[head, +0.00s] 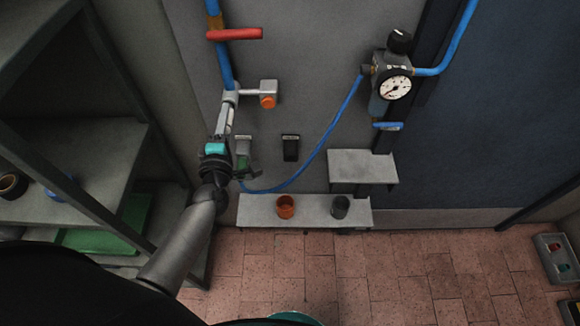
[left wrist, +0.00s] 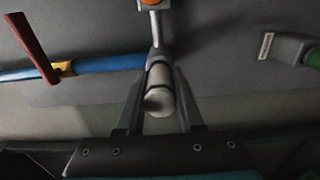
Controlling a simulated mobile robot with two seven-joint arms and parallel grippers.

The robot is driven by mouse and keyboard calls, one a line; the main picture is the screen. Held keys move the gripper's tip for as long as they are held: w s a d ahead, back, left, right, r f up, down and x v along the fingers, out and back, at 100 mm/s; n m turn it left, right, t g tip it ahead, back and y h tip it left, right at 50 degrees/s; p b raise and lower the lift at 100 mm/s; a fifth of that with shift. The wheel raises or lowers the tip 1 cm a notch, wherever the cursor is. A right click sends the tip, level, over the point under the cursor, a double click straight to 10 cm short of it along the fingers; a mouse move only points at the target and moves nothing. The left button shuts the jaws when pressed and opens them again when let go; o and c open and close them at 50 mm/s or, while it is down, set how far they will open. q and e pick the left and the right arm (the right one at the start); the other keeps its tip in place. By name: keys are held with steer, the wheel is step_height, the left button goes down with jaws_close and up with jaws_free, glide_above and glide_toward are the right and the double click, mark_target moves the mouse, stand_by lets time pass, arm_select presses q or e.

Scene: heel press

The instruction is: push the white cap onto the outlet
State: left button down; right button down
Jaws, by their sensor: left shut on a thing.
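The white cap (left wrist: 160,88) is a pale cylinder between the two fingers of my left gripper (left wrist: 161,72), its round end facing the wrist camera. In the head view my left gripper (head: 229,100) reaches up from below to the lower end of the blue pipe (head: 225,68), and the cap shows as a pale strip (head: 226,117) along the fingers. The gripper is shut on the cap. The outlet is hidden behind the cap and fingers, so I cannot tell whether the cap is on it or just in front. My right gripper is not in view.
A side branch with an orange knob (head: 268,102) sticks out right beside the gripper. A red lever (head: 234,34) sits higher on the pipe. A shelf (head: 258,213) below holds an orange cup (head: 285,207) and a dark cup (head: 340,207). A gauge (head: 395,87) hangs at right.

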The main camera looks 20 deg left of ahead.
arm_select(q)
steer(key=shift+w+a, duration=0.1)
steer(key=shift+w, duration=0.3)
steer(key=shift+c, duration=2.3)
jaws_free()
steer(key=b+v, duration=0.1)
steer(key=v, duration=1.4)
